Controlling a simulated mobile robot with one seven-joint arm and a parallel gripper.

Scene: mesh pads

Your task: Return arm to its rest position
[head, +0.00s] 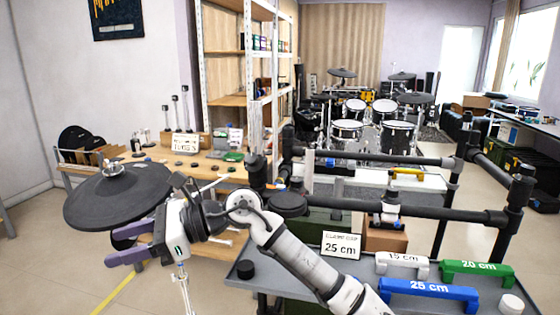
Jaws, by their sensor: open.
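My gripper (130,243) is at the left in the head view, at the end of my white and grey arm. Its two purple fingers are spread apart, and nothing shows between them. It is just in front of and below the near edge of a round black cymbal pad (118,196) on a stand. The picture does not show clearly whether the wrist touches the pad. My arm reaches from the bottom middle up and to the left, in front of a grey tray table (372,284).
The tray holds a blue 25 cm bar (430,289), a green 20 cm bar (478,272), a white 15 cm bar (402,263) and a 25 cm sign (341,245). A black tube rack (420,213) stands behind my arm. A wooden workbench (205,172) is behind the pad. Floor is clear at lower left.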

